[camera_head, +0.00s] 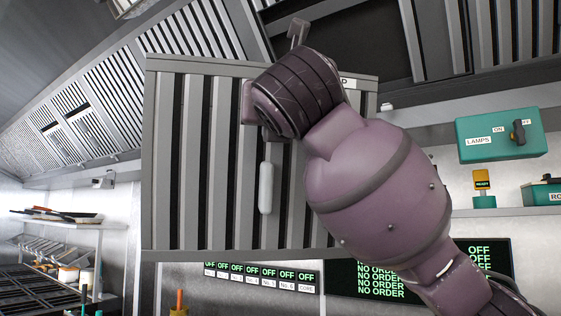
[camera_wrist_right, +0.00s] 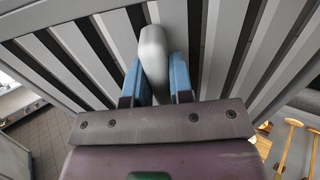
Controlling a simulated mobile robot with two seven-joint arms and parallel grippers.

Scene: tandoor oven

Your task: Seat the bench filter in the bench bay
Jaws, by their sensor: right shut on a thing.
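The bench filter (camera_head: 195,160), a large grey slatted panel, is held up in front of me in the head view, slightly tilted. Its pale grey handle (camera_head: 266,188) stands out from the middle. The right wrist view shows my right gripper (camera_wrist_right: 157,82) shut on this handle (camera_wrist_right: 153,45), one blue finger on each side. In the head view my right wrist and arm hide the fingers and the filter's right part. A dark opening (camera_head: 345,40) in the hood shows above and behind the filter's top edge; the filter covers its lower part. My left gripper is not in view.
Slatted hood filters (camera_head: 95,100) line the hood at left, and more slats (camera_head: 435,40) flank the opening at right. A teal lamp box (camera_head: 500,135) hangs at right above a shelf. Order screens are behind the filter's bottom edge. Wooden-handled tools (camera_wrist_right: 288,140) lie below.

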